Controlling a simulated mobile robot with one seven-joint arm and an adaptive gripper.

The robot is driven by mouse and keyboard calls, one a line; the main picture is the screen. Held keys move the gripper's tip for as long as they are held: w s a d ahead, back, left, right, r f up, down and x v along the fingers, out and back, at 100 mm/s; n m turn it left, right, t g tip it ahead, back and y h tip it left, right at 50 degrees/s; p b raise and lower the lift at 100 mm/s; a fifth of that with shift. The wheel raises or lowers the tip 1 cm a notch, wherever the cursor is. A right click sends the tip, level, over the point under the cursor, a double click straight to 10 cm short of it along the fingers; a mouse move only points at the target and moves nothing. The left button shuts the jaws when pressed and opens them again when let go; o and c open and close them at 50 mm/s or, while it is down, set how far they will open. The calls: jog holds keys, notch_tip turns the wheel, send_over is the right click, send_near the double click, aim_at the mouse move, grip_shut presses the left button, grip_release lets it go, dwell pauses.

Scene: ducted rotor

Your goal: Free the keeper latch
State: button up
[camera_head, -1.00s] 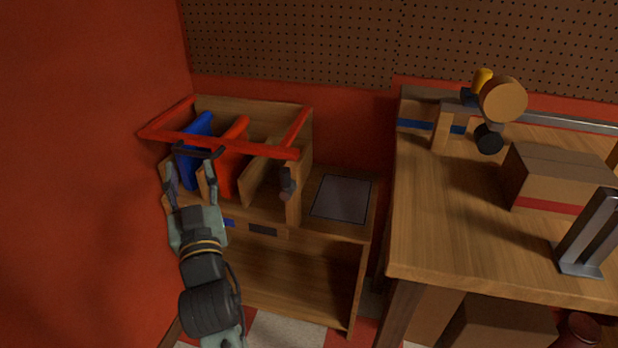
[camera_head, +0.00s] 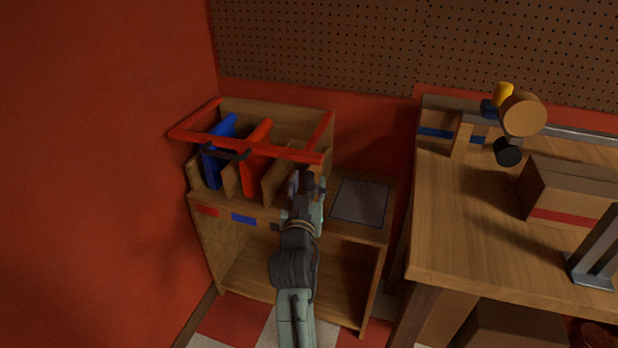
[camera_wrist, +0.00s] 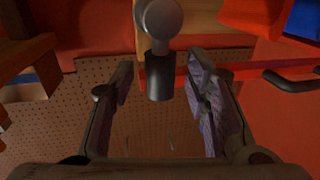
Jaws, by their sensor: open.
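The keeper latch (camera_wrist: 160,78) shows in the wrist view as a grey round knob with a dark cylinder below it. It sits at the right end of the wooden rack (camera_head: 290,112), by the red frame (camera_head: 255,148). My gripper (camera_wrist: 160,97) is open, with one finger on each side of the dark cylinder in the picture. I cannot tell whether either finger touches it. In the head view my gripper (camera_head: 307,190) is at the rack's right front corner and largely covers the latch.
Blue (camera_head: 222,135) and red (camera_head: 257,160) panels stand in the rack slots under the red frame. A dark handle (camera_head: 225,154) is on the frame's front bar. A grey pad (camera_head: 360,201) lies right of the rack. A workbench (camera_head: 455,235) stands further right.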

jog(key=shift+w+d, duration=0.1)
jog(key=shift+w, duration=0.75)
jog(key=shift+c, duration=0.3)
grip_shut()
